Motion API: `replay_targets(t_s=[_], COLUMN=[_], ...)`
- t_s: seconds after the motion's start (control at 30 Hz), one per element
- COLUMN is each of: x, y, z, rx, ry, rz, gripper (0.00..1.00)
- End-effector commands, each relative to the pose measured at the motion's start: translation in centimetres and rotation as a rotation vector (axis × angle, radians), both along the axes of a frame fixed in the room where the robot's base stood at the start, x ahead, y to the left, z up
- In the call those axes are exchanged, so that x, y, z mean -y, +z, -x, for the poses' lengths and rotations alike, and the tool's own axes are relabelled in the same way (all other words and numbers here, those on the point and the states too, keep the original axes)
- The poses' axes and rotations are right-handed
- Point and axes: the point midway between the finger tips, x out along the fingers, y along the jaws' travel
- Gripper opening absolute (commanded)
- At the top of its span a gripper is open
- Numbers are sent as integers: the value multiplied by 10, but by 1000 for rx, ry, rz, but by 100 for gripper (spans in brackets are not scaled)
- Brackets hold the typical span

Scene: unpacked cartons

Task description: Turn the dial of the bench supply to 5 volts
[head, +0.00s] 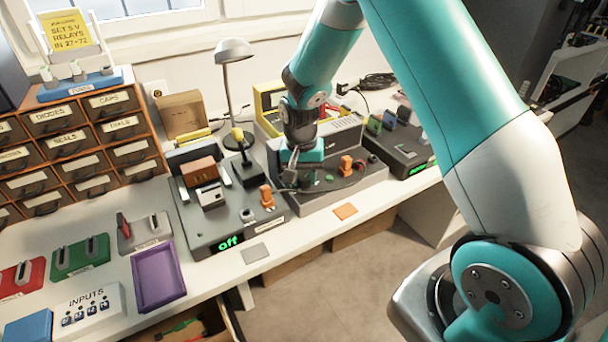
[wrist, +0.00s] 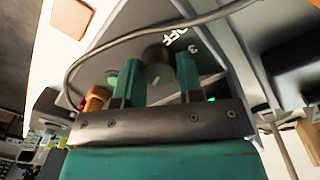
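The bench supply (head: 322,207) is a grey box on the bench in the head view, with an orange plug and a cable on its panel. My gripper (head: 290,172) is over the left part of its panel and hides the dial there. In the wrist view my gripper (wrist: 159,68) has its two teal fingers apart. A dark round dial (wrist: 157,57) shows in the gap between them, with a pale mark near it. White lettering "OFF" and a "3" lie beyond the dial. I cannot tell whether the fingers touch the dial.
A grey unit with a green display (head: 228,243) stands left of the supply, and another dark unit (head: 398,150) stands right. A grey cable (wrist: 90,52) arcs across the panel in the wrist view. A lamp (head: 234,50) rises behind. A purple tray (head: 158,277) lies left.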

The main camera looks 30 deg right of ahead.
Motion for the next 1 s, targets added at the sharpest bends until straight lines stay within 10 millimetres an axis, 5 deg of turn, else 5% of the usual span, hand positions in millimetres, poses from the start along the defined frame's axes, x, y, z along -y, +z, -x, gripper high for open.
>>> replay_targets(t_s=[0.47,1.0], x=[0,0], y=[1,2], z=[0,1], rx=[-1,-1], ry=[82,546], rz=[1,0], gripper=[11,11])
